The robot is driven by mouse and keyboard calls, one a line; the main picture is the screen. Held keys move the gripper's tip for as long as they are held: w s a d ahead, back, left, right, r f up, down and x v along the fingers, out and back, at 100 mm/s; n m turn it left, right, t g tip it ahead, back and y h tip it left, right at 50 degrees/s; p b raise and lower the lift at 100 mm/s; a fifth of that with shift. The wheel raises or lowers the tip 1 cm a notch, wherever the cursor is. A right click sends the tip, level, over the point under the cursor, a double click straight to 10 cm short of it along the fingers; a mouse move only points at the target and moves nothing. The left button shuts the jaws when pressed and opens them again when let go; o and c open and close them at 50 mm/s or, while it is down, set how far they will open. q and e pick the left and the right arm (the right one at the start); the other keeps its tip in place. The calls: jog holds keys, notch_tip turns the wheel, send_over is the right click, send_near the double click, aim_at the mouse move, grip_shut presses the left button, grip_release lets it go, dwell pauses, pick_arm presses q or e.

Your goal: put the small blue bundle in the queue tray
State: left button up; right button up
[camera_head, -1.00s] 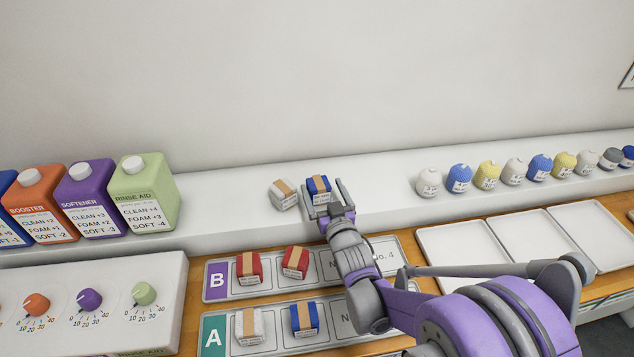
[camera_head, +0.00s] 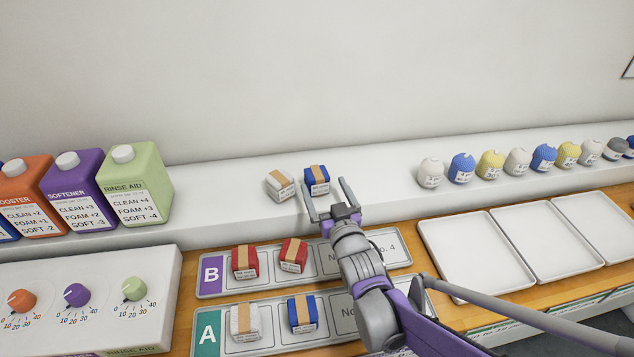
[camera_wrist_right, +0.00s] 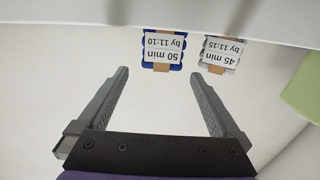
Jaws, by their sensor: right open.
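A blue bundle (camera_head: 316,181) with a tan band stands on the white ledge. In the right wrist view this blue bundle (camera_wrist_right: 163,51) has a label reading 50 min, by 11:10. My right gripper (camera_head: 323,182) is open and empty in front of it; in the wrist view the bundle lies just beyond the fingertips (camera_wrist_right: 160,75), between their lines. Another blue bundle (camera_head: 303,314) is in the second slot of tray A (camera_head: 208,338). Tray B (camera_head: 210,275) lies behind tray A. No queue label is readable on either. My left gripper is not in view.
A white bundle (camera_head: 280,185) stands close left of the blue one on the ledge. Two red bundles (camera_head: 245,261) (camera_head: 293,255) are in tray B, and a white one (camera_head: 245,322) in tray A. Empty white trays (camera_head: 478,254) lie right. Bottles (camera_head: 137,187) stand left.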

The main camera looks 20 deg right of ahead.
aim_at(320, 181)
jog(key=w, duration=0.6)
jog(key=shift+w+d+f, duration=0.3)
jog(key=shift+d+f, duration=0.05)
jog(key=shift+d, duration=0.05)
jog(key=c, duration=1.5)
